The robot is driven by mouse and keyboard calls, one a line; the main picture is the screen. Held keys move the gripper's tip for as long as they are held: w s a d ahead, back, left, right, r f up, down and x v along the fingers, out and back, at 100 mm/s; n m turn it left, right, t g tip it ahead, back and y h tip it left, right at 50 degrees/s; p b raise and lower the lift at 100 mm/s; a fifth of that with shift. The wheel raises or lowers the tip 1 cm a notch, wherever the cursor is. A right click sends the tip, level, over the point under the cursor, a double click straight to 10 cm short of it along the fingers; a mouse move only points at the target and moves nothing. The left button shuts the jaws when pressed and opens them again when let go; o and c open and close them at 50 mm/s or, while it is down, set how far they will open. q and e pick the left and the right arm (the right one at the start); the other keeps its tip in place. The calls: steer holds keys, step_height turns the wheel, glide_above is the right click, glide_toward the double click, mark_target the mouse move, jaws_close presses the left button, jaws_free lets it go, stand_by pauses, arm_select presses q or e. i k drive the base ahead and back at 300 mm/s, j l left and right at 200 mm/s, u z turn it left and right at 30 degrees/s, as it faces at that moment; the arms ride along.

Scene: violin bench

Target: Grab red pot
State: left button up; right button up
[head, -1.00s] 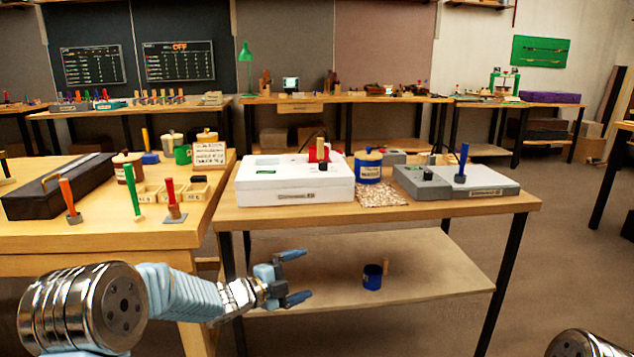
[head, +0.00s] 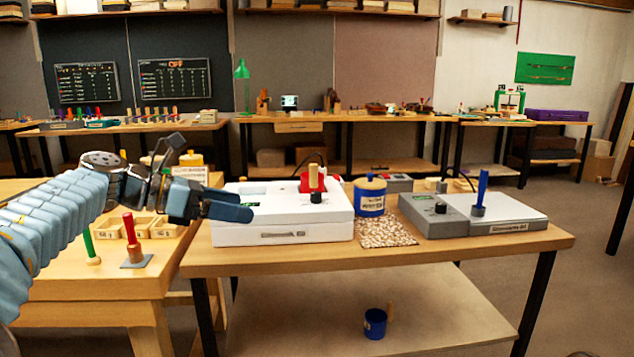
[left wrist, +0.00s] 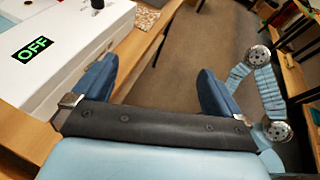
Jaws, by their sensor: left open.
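The red pot (head: 306,184) sits on top of the white box (head: 285,232) on the middle bench. A light wooden handle sticks up in front of it and hides part of it. My left gripper (head: 232,206) is open and empty, at the left front of the white box and apart from the pot. In the left wrist view the open left gripper (left wrist: 155,80) has its two blue fingers spread, with the white box (left wrist: 55,80) to their left. The red pot does not show there. My right gripper is not in view.
A blue lidded pot (head: 370,198) stands right of the white box, behind a speckled mat (head: 385,232). A grey unit (head: 470,217) with a blue upright handle is further right. A blue mug (head: 375,323) stands on the lower shelf. The left bench (head: 95,285) holds upright tools.

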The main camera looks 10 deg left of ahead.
mark_target(311, 180)
steer(key=i, duration=0.95)
